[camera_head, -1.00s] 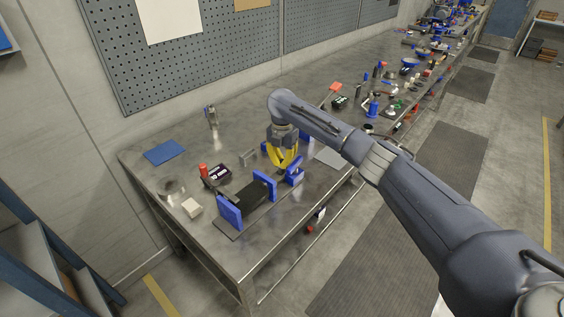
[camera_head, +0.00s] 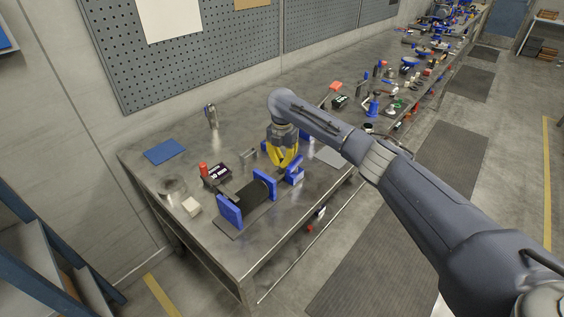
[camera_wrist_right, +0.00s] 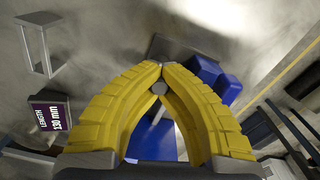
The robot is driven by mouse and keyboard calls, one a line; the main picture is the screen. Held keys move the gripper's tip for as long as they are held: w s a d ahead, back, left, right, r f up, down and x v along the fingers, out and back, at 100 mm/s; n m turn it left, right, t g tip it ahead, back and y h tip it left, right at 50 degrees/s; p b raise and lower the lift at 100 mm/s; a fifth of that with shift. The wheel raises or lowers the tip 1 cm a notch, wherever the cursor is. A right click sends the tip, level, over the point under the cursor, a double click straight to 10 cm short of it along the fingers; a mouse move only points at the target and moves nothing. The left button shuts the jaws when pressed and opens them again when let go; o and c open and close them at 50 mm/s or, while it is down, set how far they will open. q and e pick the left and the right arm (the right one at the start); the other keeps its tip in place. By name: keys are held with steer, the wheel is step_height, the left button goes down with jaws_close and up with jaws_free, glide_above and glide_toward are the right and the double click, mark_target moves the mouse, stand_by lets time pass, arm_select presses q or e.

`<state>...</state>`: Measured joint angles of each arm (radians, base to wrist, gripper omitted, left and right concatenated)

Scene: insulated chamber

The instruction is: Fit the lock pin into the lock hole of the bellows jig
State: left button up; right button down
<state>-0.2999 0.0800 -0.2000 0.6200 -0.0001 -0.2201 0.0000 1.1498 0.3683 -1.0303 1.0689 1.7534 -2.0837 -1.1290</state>
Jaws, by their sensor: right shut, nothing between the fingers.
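The bellows jig (camera_head: 264,184) stands near the front edge of the bench, with blue upright plates and a black bellows (camera_head: 249,197) between two of them. My right gripper (camera_head: 283,165) has yellow fingers and is over the blue block (camera_head: 295,174) at the jig's right end. In the right wrist view its fingertips (camera_wrist_right: 158,66) meet, with nothing held. A small grey round end (camera_wrist_right: 159,88) shows between the fingers, in front of blue parts (camera_wrist_right: 215,80). I cannot tell whether it is the lock pin. The lock hole is not distinguishable. My left gripper is out of view.
A dark length display (camera_head: 217,174), reading 130 mm in the wrist view (camera_wrist_right: 48,117), stands behind the jig beside a red-topped item (camera_head: 203,168). The bench's left rear is mostly clear.

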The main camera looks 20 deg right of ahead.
mark_target(282, 160)
steer(key=c, duration=2.1)
jaws_free()
steer(key=shift+c, duration=0.2)
steer(key=o, duration=0.6)
steer(key=shift+r, duration=0.1)
step_height(282, 160, up, 12)
steer(key=shift+f, duration=0.1)
